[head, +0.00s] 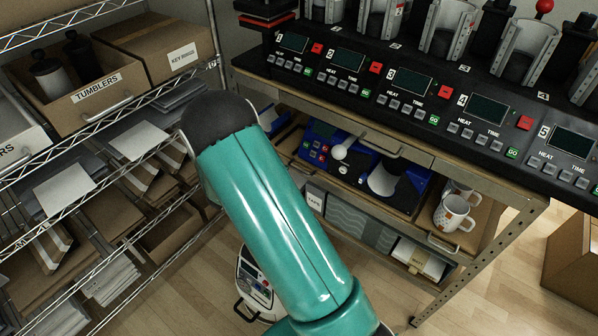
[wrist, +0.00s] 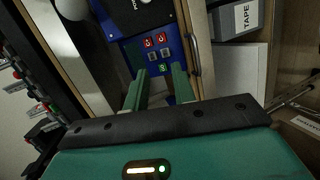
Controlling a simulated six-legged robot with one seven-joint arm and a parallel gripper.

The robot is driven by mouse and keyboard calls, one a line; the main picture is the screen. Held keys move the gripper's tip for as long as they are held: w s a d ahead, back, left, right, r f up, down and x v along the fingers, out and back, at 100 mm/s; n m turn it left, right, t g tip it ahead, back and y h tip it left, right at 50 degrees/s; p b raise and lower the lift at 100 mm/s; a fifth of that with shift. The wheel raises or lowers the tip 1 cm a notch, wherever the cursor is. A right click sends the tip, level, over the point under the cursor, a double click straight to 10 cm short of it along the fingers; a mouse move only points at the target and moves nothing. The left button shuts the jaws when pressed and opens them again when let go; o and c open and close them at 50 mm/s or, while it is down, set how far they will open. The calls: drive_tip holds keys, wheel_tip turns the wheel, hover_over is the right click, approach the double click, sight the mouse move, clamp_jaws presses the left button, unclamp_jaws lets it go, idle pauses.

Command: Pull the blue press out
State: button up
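The blue press (head: 320,131) sits on the shelf under the bench in the head view. It has a control panel with small red buttons, a white round knob and a dark round body with a pale curved part. In the wrist view the press (wrist: 131,54) shows its blue panel with red and green buttons, tilted in the picture. My gripper (wrist: 160,70) is open, its two green fingers apart and pointing at the panel. I cannot tell whether the fingertips touch the press. In the head view my gripper is hidden.
Above the press is the bench with a row of numbered control panels (head: 408,80). White mugs (head: 454,213) stand right of the press. Tape and other boxes (head: 345,218) lie below. A wire rack (head: 130,105) with boxes stands at the left. A white appliance (head: 254,285) is on the floor.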

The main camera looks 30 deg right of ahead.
wheel_tip(320, 180, down, 10)
drive_tip(key=w+n+t, duration=0.2)
drive_tip(key=w+t, duration=0.1)
drive_tip(key=shift+h, duration=0.4)
drive_tip(key=x, duration=1.3)
drive_tip(key=shift+d+r, duration=0.15)
clamp_jaws()
